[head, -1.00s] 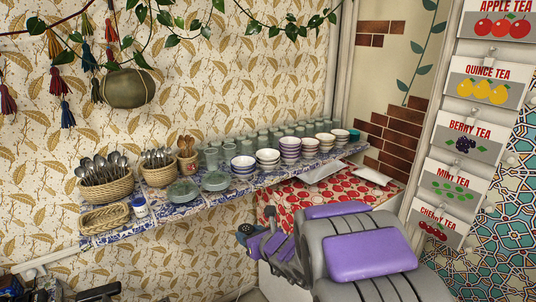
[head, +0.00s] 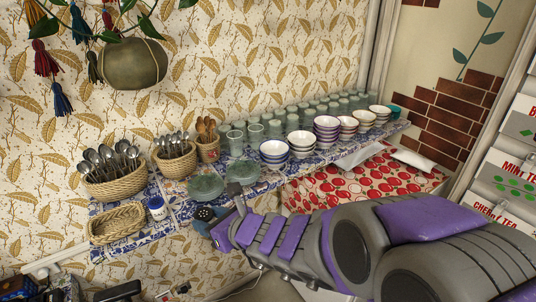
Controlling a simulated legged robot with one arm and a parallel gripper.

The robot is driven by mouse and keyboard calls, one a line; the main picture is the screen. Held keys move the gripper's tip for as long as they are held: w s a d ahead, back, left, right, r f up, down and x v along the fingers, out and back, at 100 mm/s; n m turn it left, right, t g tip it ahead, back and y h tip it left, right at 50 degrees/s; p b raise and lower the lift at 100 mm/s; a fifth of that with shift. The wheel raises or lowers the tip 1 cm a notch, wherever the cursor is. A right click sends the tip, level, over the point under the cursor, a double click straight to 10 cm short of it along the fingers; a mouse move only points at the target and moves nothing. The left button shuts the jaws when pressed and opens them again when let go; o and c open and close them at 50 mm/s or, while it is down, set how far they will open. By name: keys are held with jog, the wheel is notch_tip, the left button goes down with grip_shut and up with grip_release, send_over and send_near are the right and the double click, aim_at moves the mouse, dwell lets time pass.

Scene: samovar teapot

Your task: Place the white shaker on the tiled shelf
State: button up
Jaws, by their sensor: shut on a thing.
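My gripper (head: 222,214) is at the front edge of the tiled shelf (head: 172,198), near its left part. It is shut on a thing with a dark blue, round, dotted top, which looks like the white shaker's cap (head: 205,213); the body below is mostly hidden. I cannot tell whether it touches the shelf. A similar small white jar with a blue lid (head: 157,209) stands upright on the shelf to the left of my gripper, beside a low empty-looking basket (head: 117,223).
Spoon baskets (head: 115,172) stand at the shelf's back left. Stacked green saucers (head: 206,188) are just behind my gripper, with bowls (head: 274,153) and several glasses to the right. A bare tile strip lies between the jar and the saucers. A red patterned cloth (head: 340,186) is below right.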

jog(key=shift+a, duration=0.55)
jog(key=w+a+f+p, duration=0.1)
jog(key=w+a, duration=0.4)
jog(key=w, duration=0.3)
jog(key=shift+a+p, duration=0.15)
jog(key=shift+p, duration=0.2)
jog(key=x, duration=0.2)
jog(key=r+x, duration=0.1)
jog(key=x, duration=0.4)
jog(key=shift+w+a+r+p, duration=0.25)
jog(key=shift+w+a+p, duration=0.1)
jog(key=shift+w+a, duration=0.15)
jog(key=shift+w+d+f, duration=0.1)
jog(key=shift+w+f, duration=0.05)
jog(key=d+f, duration=0.2)
jog(key=shift+d+f, duration=0.15)
jog(key=shift+f, duration=0.2)
jog(key=shift+a+f, duration=0.1)
jog(key=shift+a, duration=0.5)
jog(key=o, duration=0.8)
jog(key=shift+a+f, duration=0.2)
jog(key=shift+a, duration=0.4)
jog(key=shift+d+r, duration=0.25)
jog(key=shift+d, duration=0.75)
jog(key=shift+a, duration=0.35)
jog(key=shift+s, duration=0.35)
jog(key=shift+v, duration=5.5)
